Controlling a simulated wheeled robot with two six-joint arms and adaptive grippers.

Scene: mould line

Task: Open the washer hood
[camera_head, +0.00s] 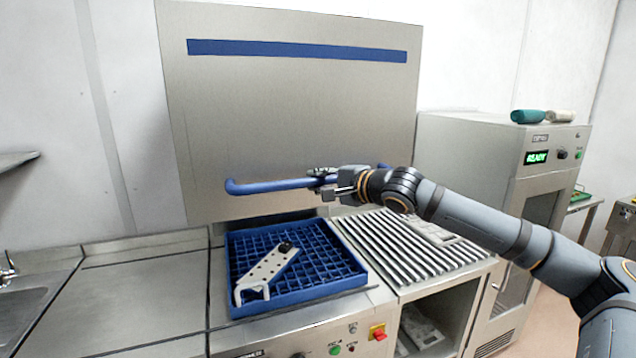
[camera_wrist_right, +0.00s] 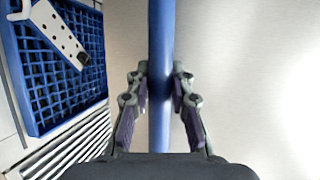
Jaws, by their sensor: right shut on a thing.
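The washer hood (camera_head: 290,115) is a large steel panel with a blue stripe, standing raised above the blue rack. Its blue bar handle (camera_head: 262,186) runs along the hood's lower front. My right gripper (camera_head: 325,182) is at the handle, right of its middle, and shut on it. In the right wrist view the handle (camera_wrist_right: 161,45) runs between the two fingers of my right gripper (camera_wrist_right: 160,88). Below the hood, the blue rack (camera_head: 345,277) is exposed, with a light perforated part (camera_head: 266,272) lying in it. My left gripper is not in view.
A ribbed steel drainer (camera_head: 410,245) lies right of the rack. A cabinet with a READY display (camera_head: 537,157) stands further right, with a green bottle-like thing (camera_head: 527,116) on top. A bare steel counter (camera_head: 140,290) and a sink (camera_head: 25,300) are at left.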

